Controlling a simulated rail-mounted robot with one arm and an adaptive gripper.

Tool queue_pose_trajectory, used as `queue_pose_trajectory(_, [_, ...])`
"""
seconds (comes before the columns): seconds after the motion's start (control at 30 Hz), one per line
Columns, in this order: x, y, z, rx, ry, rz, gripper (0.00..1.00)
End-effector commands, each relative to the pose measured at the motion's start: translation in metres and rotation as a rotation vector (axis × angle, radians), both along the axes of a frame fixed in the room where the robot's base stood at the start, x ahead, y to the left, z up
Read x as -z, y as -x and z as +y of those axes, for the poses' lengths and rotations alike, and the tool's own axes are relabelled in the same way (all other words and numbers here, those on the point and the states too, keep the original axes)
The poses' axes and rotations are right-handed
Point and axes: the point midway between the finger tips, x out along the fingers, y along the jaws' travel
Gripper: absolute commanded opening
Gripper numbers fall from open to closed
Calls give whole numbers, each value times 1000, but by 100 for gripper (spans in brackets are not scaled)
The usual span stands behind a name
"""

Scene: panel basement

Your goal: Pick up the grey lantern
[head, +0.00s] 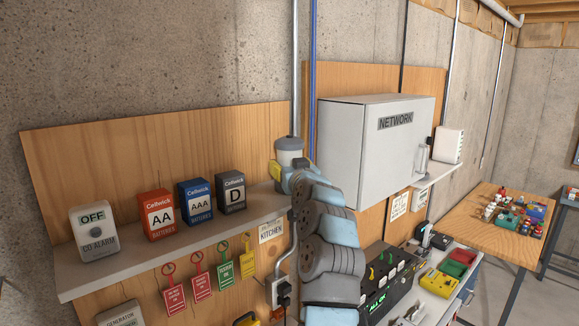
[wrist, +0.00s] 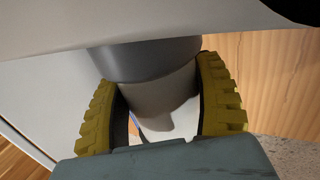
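The grey lantern (head: 290,146) is upright at the right end of the left shelf, beside the blue conduit. Its lower part is hidden behind my gripper (head: 281,178) in the head view. In the wrist view, the lantern (wrist: 160,90) shows a pale body and a darker grey band, between the yellow fingers of my gripper (wrist: 160,112). The fingers lie along both its sides and appear to touch it. I cannot tell whether its base rests on the shelf.
The shelf (head: 170,252) also holds a CO alarm (head: 94,231) and three battery boxes: AA (head: 158,214), AAA (head: 195,201) and D (head: 231,193). The network cabinet (head: 370,150) stands close to the right. Tags hang below the shelf.

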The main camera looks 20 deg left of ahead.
Motion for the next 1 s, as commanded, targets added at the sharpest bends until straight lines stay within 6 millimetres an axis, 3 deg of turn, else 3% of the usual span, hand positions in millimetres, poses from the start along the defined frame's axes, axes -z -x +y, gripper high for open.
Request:
queue_pose_trajectory(0.03, [0,0,0,0,0,0,48])
queue_pose_trajectory(0.1, [0,0,0,0,0,0,28])
queue_pose_trajectory(0.5, [-2,0,0,0,-1,-1,28])
queue_pose_trajectory(1.0, [-28,1,0,0,-1,-4,28])
